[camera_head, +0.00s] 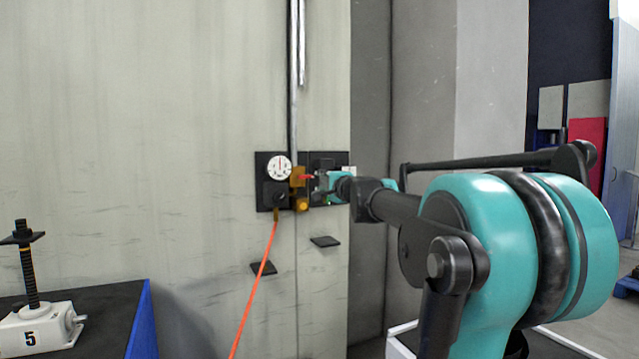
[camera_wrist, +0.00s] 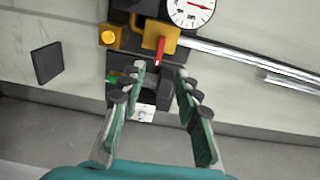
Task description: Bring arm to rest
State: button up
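My arm stretches from the right toward a control panel on the wall in the head view. My gripper (camera_head: 323,184) is in front of the panel's right part, close to a small red lever (camera_head: 306,177). In the wrist view my gripper (camera_wrist: 160,74) has its two fingers spread apart with nothing held between them. The red lever (camera_wrist: 160,49) shows just beyond the fingertips, on a yellow bracket (camera_wrist: 162,36); I see no finger closed on it.
A white gauge (camera_head: 279,166) and an orange cable (camera_head: 254,290) are on the panel's left part. A metal pipe (camera_head: 294,80) runs up the wall. Small black plates (camera_head: 325,241) stick out below. A screw jack (camera_head: 32,300) stands on a dark-topped table (camera_head: 112,305) at lower left.

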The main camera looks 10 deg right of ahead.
jog(key=s+a+f+n+g+y, duration=0.1)
jog(key=s+a+f+n+g, duration=0.25)
jog(key=s+f, duration=0.45)
jog(key=s+a+f+n+g, duration=0.2)
jog(key=s+f+n, duration=0.15)
jog(key=f, duration=0.75)
jog(key=s+a+f+n+g+y, duration=0.1)
jog(key=s+a+f+n+g, duration=0.25)
jog(key=f, duration=0.65)
jog(key=s+d+f+n+g+h, duration=0.2)
jog(key=s+d+f, duration=0.3)
jog(key=s+f, duration=0.6)
jog(key=s+d+f+n+g+h, duration=0.2)
jog(key=s+d+f+h, duration=0.2)
jog(key=s+f, duration=0.7)
jog(key=shift+s+d+h, duration=0.3)
jog(key=shift+s+d, duration=0.3)
